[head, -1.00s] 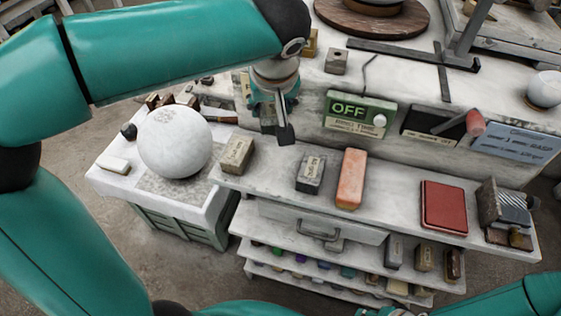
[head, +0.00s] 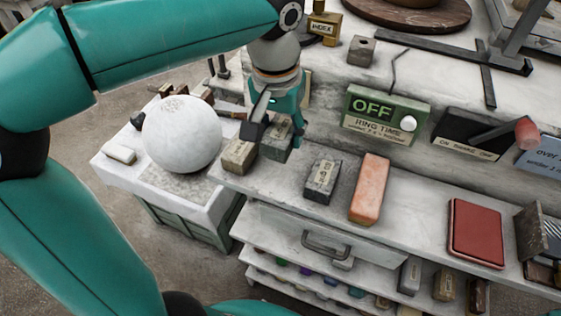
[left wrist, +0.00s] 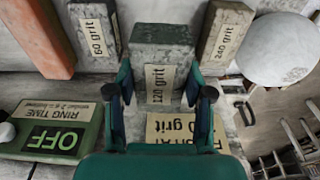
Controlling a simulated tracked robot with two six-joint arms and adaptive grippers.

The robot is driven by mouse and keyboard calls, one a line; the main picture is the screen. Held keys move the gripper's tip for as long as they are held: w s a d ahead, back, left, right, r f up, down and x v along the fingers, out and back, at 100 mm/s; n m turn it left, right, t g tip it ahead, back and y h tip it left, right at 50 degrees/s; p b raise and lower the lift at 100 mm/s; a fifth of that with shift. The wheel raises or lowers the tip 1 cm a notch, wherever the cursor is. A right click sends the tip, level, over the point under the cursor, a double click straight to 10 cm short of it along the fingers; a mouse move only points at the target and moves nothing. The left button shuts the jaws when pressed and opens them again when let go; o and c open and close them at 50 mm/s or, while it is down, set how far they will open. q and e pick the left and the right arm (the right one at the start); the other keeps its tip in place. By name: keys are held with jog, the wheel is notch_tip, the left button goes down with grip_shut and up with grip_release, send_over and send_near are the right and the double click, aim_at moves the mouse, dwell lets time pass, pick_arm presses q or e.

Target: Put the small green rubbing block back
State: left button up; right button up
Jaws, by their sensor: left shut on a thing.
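My left gripper (head: 274,122) is shut on a grey-green rubbing block (head: 277,138). In the left wrist view the block (left wrist: 162,48) is labelled 120 grit and sits between the two fingers (left wrist: 163,90). It is over or on the shelf top, in the gap between the tan 240 grit block (head: 239,156) and the dark 60 grit block (head: 322,181). I cannot tell whether its underside touches the shelf. My right gripper is not in view.
A white sphere (head: 182,136) stands left on a side table. An orange block (head: 369,188) and a red pad (head: 476,232) lie further right on the shelf (head: 418,215). The green OFF sign (head: 386,113) stands behind. A partly hidden grit label (left wrist: 186,130) shows in the left wrist view.

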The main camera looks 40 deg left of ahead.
aim_at(278, 133)
pick_arm(q)
notch_tip(278, 133, down, 8)
jog(key=shift+f+b, duration=0.1)
jog(key=shift+b, duration=0.45)
jog(key=o, duration=1.2)
jog(key=shift+o, duration=0.2)
jog(key=r, duration=0.4)
jog(key=s+r+p, duration=0.1)
jog(key=r, duration=0.3)
jog(key=r+p, duration=0.1)
jog(key=r, duration=0.3)
jog(key=shift+s+d, duration=0.15)
jog(key=shift+s, duration=0.1)
